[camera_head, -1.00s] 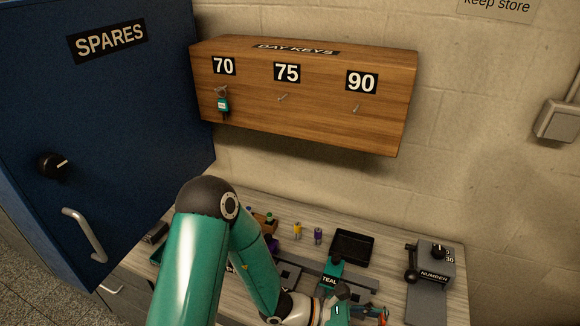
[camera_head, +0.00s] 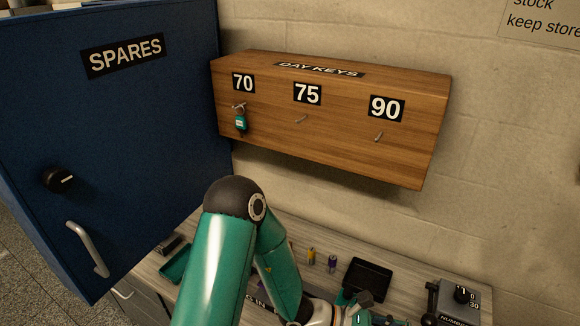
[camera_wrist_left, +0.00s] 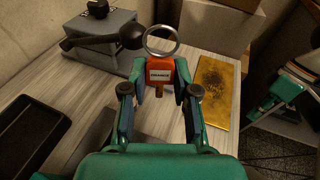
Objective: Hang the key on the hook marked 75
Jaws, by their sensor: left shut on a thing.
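My left gripper (camera_wrist_left: 160,92) is shut on a key with an orange tag (camera_wrist_left: 160,72). In the head view the left gripper is at the bottom edge, low over the bench, and the key cannot be made out. The hook marked 75 (camera_head: 300,119) is the bare middle hook on the wooden key rack (camera_head: 330,145), above and left of the gripper. A teal part, apparently my right gripper (camera_wrist_left: 268,102), shows in the wrist view; its jaws are unclear.
A teal-tagged key (camera_head: 241,122) hangs on hook 70. Hook 90 (camera_head: 378,136) is bare. A blue SPARES cabinet (camera_head: 120,150) stands left. A black tray (camera_head: 367,279) and a grey NUMBER machine (camera_head: 461,302) are on the bench. A brass plate (camera_wrist_left: 216,92) lies beside the gripper.

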